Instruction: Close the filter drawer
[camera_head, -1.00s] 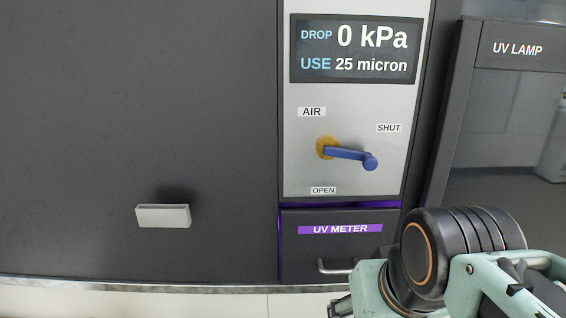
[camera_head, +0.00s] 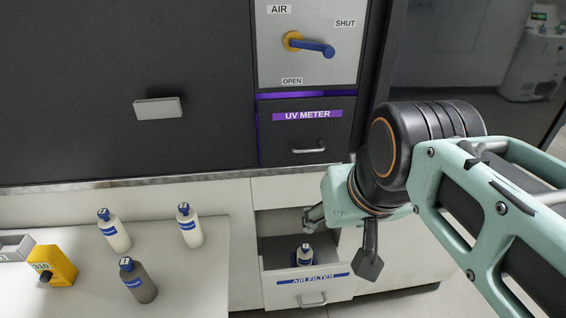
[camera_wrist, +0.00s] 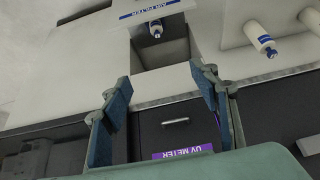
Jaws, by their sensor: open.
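The filter drawer (camera_head: 309,291), labelled AIR FILTER, is pulled out below the counter, with a metal handle (camera_head: 313,299) on its white front. A bottle with a blue cap (camera_head: 304,256) stands inside it. In the wrist view the drawer (camera_wrist: 150,12) shows upside down at the top, with the bottle (camera_wrist: 155,30) in it. My gripper (camera_wrist: 162,95) is open and empty, its two blue-padded fingers wide apart in front of the machine. In the head view, one finger of my gripper (camera_head: 369,265) hangs to the right of the drawer; the rest is partly hidden by my arm.
The UV METER drawer (camera_head: 305,134) above is shut. The blue air lever (camera_head: 315,47) points right, near SHUT. A white table (camera_head: 190,285) at left holds several bottles and a yellow box (camera_head: 52,266). Floor (camera_head: 420,303) shows to the right of the filter drawer.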

